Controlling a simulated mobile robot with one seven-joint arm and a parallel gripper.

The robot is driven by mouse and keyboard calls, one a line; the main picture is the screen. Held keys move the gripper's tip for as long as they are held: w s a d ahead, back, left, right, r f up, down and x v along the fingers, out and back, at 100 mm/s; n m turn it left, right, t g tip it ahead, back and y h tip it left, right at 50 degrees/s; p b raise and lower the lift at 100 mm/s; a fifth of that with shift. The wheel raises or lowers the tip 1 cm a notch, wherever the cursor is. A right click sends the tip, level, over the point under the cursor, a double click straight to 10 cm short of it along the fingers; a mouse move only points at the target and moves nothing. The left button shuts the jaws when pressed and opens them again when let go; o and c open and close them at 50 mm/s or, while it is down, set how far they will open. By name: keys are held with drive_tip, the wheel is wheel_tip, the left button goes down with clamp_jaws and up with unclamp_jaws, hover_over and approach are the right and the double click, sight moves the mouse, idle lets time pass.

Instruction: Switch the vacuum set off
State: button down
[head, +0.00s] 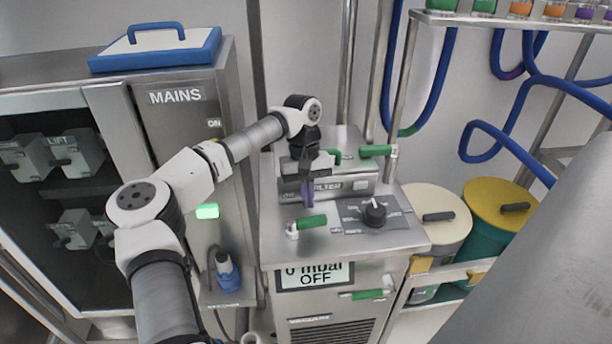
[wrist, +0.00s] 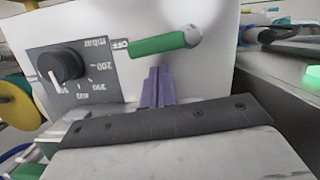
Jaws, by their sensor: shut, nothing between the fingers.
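The vacuum set is a steel cabinet (head: 340,249) in the middle of the head view. Its front display (head: 315,276) reads "0 mbar OFF". On its top plate, a green lever (head: 312,222) on a pale pivot lies sideways. In the wrist view the green lever (wrist: 158,44) points at an "OFF" label (wrist: 121,46). A black knob (head: 375,212) with an mbar scale sits beside it, also in the wrist view (wrist: 62,66). My gripper (head: 308,200) has purple fingers pointing down, shut and empty, beside the lever. Contact cannot be told. They show in the wrist view (wrist: 157,75).
A box marked "FILTER" (head: 350,186) and another green handle (head: 375,151) stand behind my gripper. A green handle (head: 367,294) is on the cabinet front. The MAINS cabinet (head: 180,110) stands left; lidded yellow (head: 500,205) and cream (head: 432,208) bins stand right.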

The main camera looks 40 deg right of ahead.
sight(312, 216)
drive_tip(key=shift+x, duration=1.3)
drive_tip(key=shift+s+a+f+m+b, duration=0.2)
drive_tip(key=shift+s+m+b, duration=0.25)
drive_tip(key=shift+b, duration=0.2)
drive_tip(key=shift+s+r, duration=0.1)
drive_tip(key=shift+s, duration=0.2)
drive_tip(key=shift+s, duration=0.1)
